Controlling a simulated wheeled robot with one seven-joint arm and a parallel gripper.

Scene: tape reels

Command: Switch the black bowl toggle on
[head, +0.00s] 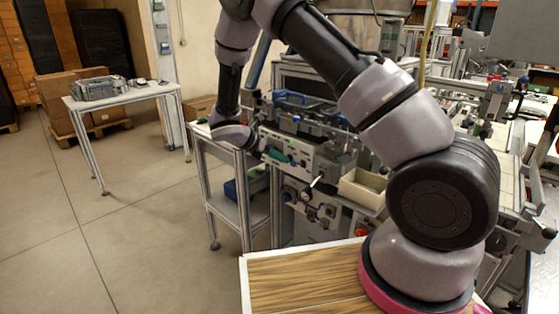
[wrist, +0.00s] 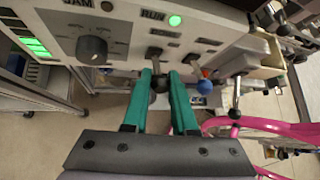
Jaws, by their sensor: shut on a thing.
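In the wrist view, the black ball toggle (wrist: 160,84) sticks out of a light machine panel (wrist: 125,35), its ball between the two green fingers. My gripper (wrist: 160,76) is shut on this toggle. The fingers hide part of the ball, and I cannot tell the toggle's on or off position. In the head view, my gripper (head: 277,157) is at the front of the machine panel (head: 300,156); the toggle is too small to make out there.
A blue ball toggle (wrist: 206,73) stands just right of my fingers. A rotary knob (wrist: 92,48) is on the panel's left, and a green RUN lamp (wrist: 175,20) is lit. A cream bin (head: 362,187) sits on the machine's right.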

